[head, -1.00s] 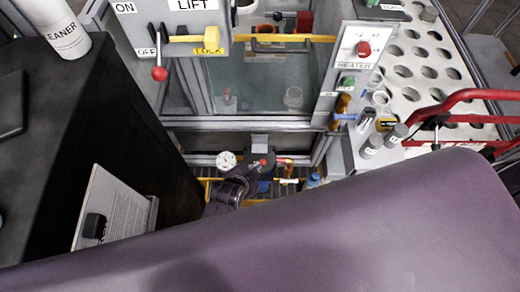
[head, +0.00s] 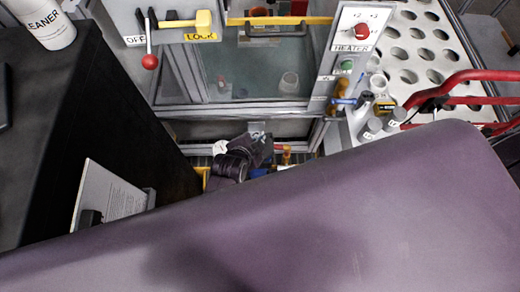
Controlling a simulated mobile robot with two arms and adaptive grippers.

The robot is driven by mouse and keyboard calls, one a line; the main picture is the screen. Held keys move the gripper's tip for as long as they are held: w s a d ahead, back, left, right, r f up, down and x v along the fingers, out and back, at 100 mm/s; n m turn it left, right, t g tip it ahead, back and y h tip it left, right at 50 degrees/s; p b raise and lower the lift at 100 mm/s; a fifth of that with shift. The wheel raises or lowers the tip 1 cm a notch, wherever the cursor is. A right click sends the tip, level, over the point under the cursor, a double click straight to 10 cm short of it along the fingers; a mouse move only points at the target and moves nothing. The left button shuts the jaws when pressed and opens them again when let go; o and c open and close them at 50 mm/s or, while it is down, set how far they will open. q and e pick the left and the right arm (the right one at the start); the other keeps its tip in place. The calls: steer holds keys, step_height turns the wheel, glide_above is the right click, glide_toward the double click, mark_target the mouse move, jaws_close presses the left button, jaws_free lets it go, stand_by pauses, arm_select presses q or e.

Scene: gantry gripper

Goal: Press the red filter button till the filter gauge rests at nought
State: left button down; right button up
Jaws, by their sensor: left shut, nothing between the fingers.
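My left gripper (head: 259,147) is dark, shut and empty, low in the middle of the head view. It sits in the gap below the glass cabinet, at a small grey box (head: 258,127) whose top shows just past the fingers. A white round dial (head: 220,147), which looks like the filter gauge, shows to the left of the gripper and is partly covered by it. Its needle is too small to read. The red filter button cannot be seen; the gripper covers that spot, so I cannot tell whether the fingers touch it. My right gripper is not in view.
A glass cabinet (head: 262,75) stands ahead, with a red-knobbed lever (head: 149,62) and yellow lock (head: 203,21) at upper left. A heater panel (head: 353,40) and a holed rack (head: 412,45) are on the right. A dark cabinet (head: 85,110) bounds the left.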

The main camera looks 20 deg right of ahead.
arm_select(q)
step_height(320, 180, down, 5)
steer(key=b, duration=0.4)
steer(key=shift+f+b, duration=0.2)
steer(key=shift+b, duration=0.15)
steer(key=shift+f+b, duration=0.4)
steer(key=shift+f, duration=0.5)
steer(key=shift+f, duration=0.1)
steer(key=shift+f, duration=0.25)
steer(key=shift+f+b, duration=0.35)
steer(key=shift+f, duration=0.25)
stand_by(0.9)
steer(key=shift+r, duration=0.15)
steer(key=shift+r+p, duration=0.8)
steer(key=shift+p, duration=0.3)
